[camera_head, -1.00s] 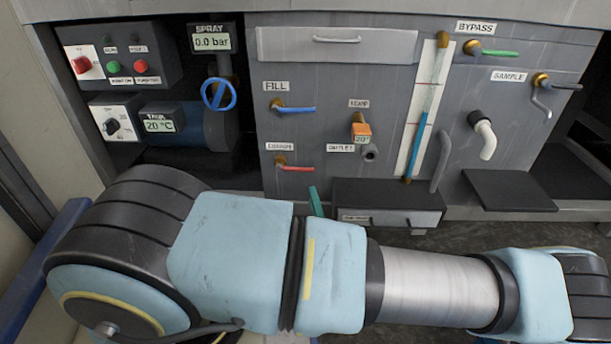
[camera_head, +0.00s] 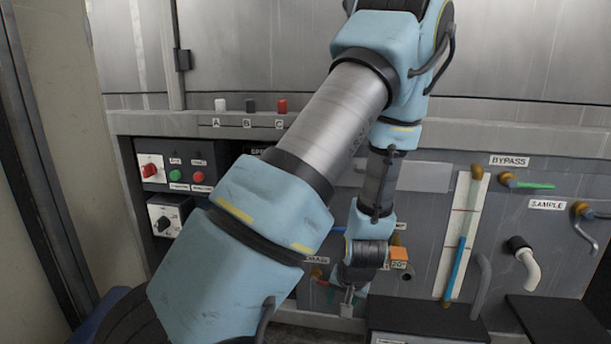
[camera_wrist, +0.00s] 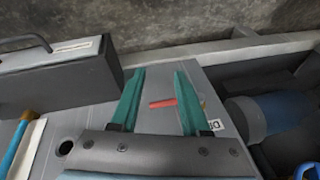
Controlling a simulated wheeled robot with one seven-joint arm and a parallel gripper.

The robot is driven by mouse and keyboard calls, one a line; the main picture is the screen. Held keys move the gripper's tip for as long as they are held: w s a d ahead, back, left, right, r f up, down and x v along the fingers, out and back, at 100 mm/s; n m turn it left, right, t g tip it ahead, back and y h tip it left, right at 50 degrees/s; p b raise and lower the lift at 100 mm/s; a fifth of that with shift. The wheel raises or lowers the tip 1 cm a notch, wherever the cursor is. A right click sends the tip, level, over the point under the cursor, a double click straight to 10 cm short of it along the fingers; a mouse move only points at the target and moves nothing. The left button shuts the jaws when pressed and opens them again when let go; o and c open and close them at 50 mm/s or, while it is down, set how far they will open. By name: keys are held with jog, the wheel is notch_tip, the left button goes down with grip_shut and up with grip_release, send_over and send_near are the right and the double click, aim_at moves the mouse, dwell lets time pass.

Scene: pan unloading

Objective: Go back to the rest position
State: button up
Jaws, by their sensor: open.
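My gripper (camera_wrist: 159,72) shows in the wrist view as two teal fingers, spread apart with nothing held between them. The red drain handle (camera_wrist: 163,103) appears between the fingers in that picture, against the grey panel; I cannot tell how far behind them it lies. In the head view my arm reaches up and then down in front of the panel.
A dark box with a handle (camera_wrist: 55,68) juts out at the left in the wrist view, and a blue cylinder (camera_wrist: 262,115) lies at the right. In the head view the white bent pipe (camera_head: 529,266) and green bypass handle (camera_head: 533,185) stick out at right. Bare floor (camera_wrist: 200,25) shows beyond the panel.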

jog(key=s+a+r+n+g+h+p, duration=0.1)
jog(key=s+a+r+n+p, duration=0.15)
jog(key=a+r, duration=0.75)
jog(key=s+a+r+n+g+p, duration=0.1)
jog(key=s+a+r, duration=0.35)
jog(key=r, duration=0.85)
notch_tip(320, 180, up, 38)
jog(key=w+p, duration=0.2)
jog(key=p, duration=3.6)
jog(key=shift+a+m, duration=0.25)
jog(key=shift+m, duration=0.1)
